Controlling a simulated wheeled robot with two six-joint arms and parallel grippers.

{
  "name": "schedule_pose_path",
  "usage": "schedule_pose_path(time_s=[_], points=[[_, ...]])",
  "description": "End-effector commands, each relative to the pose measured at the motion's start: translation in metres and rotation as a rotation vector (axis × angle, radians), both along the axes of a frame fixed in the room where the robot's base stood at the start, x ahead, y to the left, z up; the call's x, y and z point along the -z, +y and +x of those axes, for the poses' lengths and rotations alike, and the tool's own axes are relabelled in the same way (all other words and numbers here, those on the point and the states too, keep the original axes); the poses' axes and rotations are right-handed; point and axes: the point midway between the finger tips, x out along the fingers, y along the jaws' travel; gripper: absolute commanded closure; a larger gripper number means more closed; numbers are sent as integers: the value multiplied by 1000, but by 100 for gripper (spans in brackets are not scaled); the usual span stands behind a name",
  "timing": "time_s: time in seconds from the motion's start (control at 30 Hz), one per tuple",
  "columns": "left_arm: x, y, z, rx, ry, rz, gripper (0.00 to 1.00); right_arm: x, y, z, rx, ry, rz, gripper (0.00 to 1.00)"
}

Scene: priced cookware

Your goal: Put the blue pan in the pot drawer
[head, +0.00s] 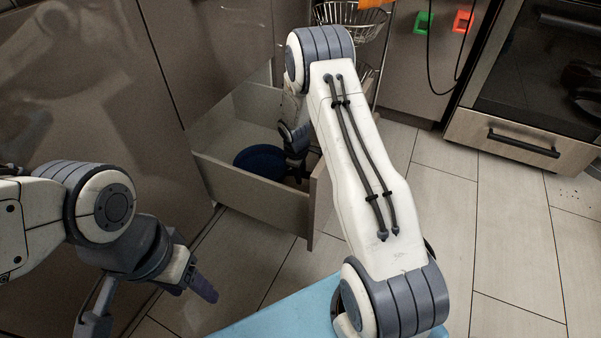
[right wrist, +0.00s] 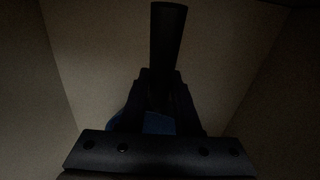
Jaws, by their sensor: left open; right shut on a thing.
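The blue pan (head: 261,161) is inside the open pot drawer (head: 250,190), near the drawer's front wall. My right gripper (head: 294,152) reaches down into the drawer at the pan's right side, partly hidden by my right arm. In the dark right wrist view, my right gripper (right wrist: 157,95) is shut on the pan's black handle (right wrist: 167,40), with a bit of the blue pan (right wrist: 158,122) showing behind the jaws. Whether the pan rests on the drawer floor cannot be told. My left gripper (head: 150,300) is open and empty at the lower left, outside the drawer.
A wire basket rack (head: 352,20) stands behind the drawer. An oven (head: 540,80) is at the right. Green (head: 423,22) and red (head: 462,22) items hang on the cabinet front. A light blue surface (head: 285,315) is at the bottom. The tiled floor (head: 510,220) is clear at right.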

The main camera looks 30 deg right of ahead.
Motion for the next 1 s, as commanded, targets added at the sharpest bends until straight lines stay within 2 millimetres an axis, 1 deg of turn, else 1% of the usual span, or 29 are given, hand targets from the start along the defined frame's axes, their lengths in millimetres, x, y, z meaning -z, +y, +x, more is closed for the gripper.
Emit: schedule_pose_path(time_s=[0.03,0.2,0.23,0.3,0.53,0.57,0.6,0.63,1.0], points=[[-2,0,0,0,-1,-1,39,-3,0,2,0,-6,0,100],[-2,0,0,0,-1,-1,39,-2,0,2,0,-7,-1,100],[-2,0,0,0,-1,-1,39,-2,0,2,0,-7,-1,57],[-2,0,0,0,-1,-1,39,-2,0,2,0,-6,0,33],[-1,0,0,0,0,0,39,-2,0,1,0,-4,0,33],[-1,0,0,0,0,0,39,0,0,0,0,0,0,22],[-1,0,0,0,0,0,39,0,0,0,0,0,0,6],[-1,0,0,0,0,0,39,-1,0,0,0,0,0,3],[-1,0,0,0,0,0,39,-1,0,1,0,-3,0,3]])
